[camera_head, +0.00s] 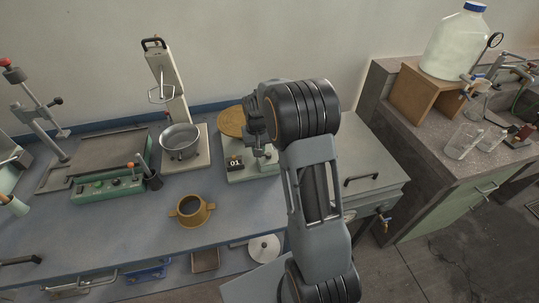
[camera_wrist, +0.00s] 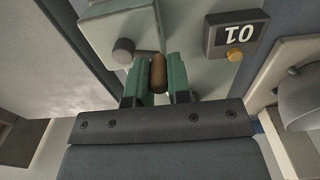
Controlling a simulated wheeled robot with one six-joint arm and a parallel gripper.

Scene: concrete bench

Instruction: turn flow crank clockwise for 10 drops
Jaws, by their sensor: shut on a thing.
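The flow crank's brown handle (camera_wrist: 158,72) stands between the two green fingers of my gripper (camera_wrist: 158,80) in the wrist view, and the fingers are closed on it. Beside it is a dark counter box (camera_wrist: 236,33) with white digits, upside down in this view, and an orange button. In the head view the counter (camera_head: 235,163) sits on a pale device base (camera_head: 237,176), its digits small and looking like 01 or 03. My gripper (camera_head: 259,150) is over the right part of this device. My arm hides the crank there.
A round brown disc (camera_head: 231,122) lies behind the counter. A metal pan (camera_head: 180,141) on a stand is to the left, and a tan two-handled cup (camera_head: 192,210) is in front. A grey lidded box (camera_head: 368,178) is to the right. Bare blue bench shows around the cup.

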